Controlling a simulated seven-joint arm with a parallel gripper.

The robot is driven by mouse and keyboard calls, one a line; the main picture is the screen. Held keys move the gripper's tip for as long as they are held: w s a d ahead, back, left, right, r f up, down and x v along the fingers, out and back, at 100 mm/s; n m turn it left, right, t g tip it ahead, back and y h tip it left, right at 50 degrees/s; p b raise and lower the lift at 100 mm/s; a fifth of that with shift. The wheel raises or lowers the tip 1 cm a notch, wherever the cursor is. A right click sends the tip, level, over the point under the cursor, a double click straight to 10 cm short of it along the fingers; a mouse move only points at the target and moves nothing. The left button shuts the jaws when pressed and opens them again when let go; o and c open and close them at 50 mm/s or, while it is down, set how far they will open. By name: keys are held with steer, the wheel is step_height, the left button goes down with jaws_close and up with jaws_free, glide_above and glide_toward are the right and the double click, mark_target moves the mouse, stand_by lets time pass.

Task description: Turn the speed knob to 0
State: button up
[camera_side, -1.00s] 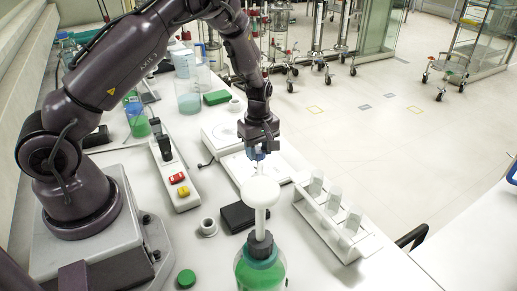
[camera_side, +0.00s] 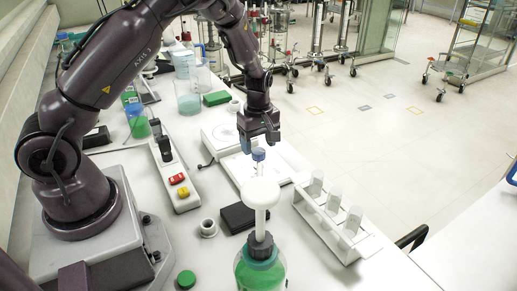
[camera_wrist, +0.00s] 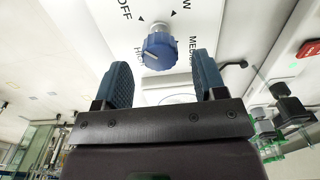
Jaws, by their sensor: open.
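The speed knob is a blue ribbed knob (camera_wrist: 160,50) on a white panel (camera_wrist: 100,28). Labels around it read OFF, MED… and HIGH, with one ending in W; I see no 0. In the side view the knob (camera_side: 258,154) sits just below my gripper (camera_side: 257,146). In the wrist view my gripper (camera_wrist: 162,72) is open, with one blue finger on each side of the knob's line and clear gaps. It holds nothing.
A white mushroom-shaped piece (camera_side: 260,193) on a green bottle (camera_side: 261,268) stands close in front. A white rack with tubes (camera_side: 337,215) is to the right. A black box (camera_side: 238,217) and a strip with red and yellow switches (camera_side: 178,185) lie left.

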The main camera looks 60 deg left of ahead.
mark_target(258, 151)
step_height(258, 151, up, 10)
steer(key=shift+r, duration=0.2)
stand_by(0.3)
steer(key=s+d+r+m+t, duration=0.2)
steer(key=s+d+r+m, duration=0.3)
steer(key=s+r+m, duration=0.3)
steer(key=s+d+r+m+t, duration=0.3)
steer(key=s+d+r+m, duration=0.3)
steer(key=s+r+m, duration=0.2)
steer(key=s+m, duration=0.2)
steer(key=s, duration=0.2)
steer(key=shift+r+t, duration=0.25)
steer(key=shift+t, duration=0.05)
